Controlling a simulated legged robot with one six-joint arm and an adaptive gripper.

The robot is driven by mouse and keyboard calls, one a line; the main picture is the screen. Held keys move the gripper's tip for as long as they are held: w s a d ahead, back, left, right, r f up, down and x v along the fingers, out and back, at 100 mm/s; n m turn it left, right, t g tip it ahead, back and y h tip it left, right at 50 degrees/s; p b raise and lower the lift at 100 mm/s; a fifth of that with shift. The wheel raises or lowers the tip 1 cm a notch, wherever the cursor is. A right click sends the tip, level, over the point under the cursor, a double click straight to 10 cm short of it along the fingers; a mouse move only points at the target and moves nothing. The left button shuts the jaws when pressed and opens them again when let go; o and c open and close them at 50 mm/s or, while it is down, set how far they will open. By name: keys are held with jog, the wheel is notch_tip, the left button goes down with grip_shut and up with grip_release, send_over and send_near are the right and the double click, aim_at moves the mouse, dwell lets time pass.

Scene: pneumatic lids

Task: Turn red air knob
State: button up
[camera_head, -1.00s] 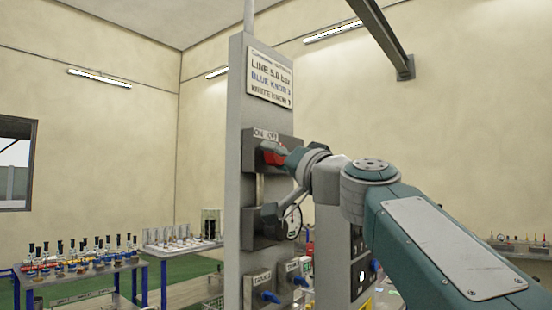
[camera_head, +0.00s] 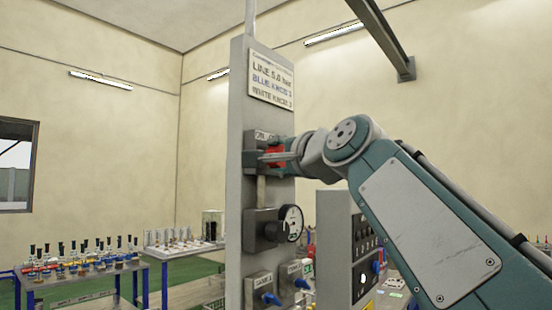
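The red air knob (camera_head: 276,152) is on a dark block high on the grey upright panel, under a small ON/OFF label (camera_head: 267,136). My gripper (camera_head: 268,157) is at the knob, reaching in from the right. A grey finger crosses in front of the red part, and teal finger parts show to its left and below it. The fingers hide part of the knob and block. I cannot tell whether they are closed on the knob or only around it.
Below on the grey panel (camera_head: 247,100) are a black knob (camera_head: 274,231), a round gauge (camera_head: 291,222) and two blue-handled valves (camera_head: 270,298). A sign (camera_head: 271,77) is above. A grey control box (camera_head: 338,240) stands close on the right. Tables with glassware (camera_head: 85,270) are at left.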

jog(key=shift+w+f+m+h, duration=0.1)
jog(key=shift+m+h, duration=0.2)
jog(key=shift+m, duration=0.6)
jog(key=shift+f+g, duration=0.1)
jog(key=shift+g, duration=0.3)
jog(key=o, duration=1.2)
jog(key=shift+w, duration=0.1)
jog(key=shift+c, duration=0.2)
jog(key=v, duration=1.2)
jog(key=shift+a, duration=0.1)
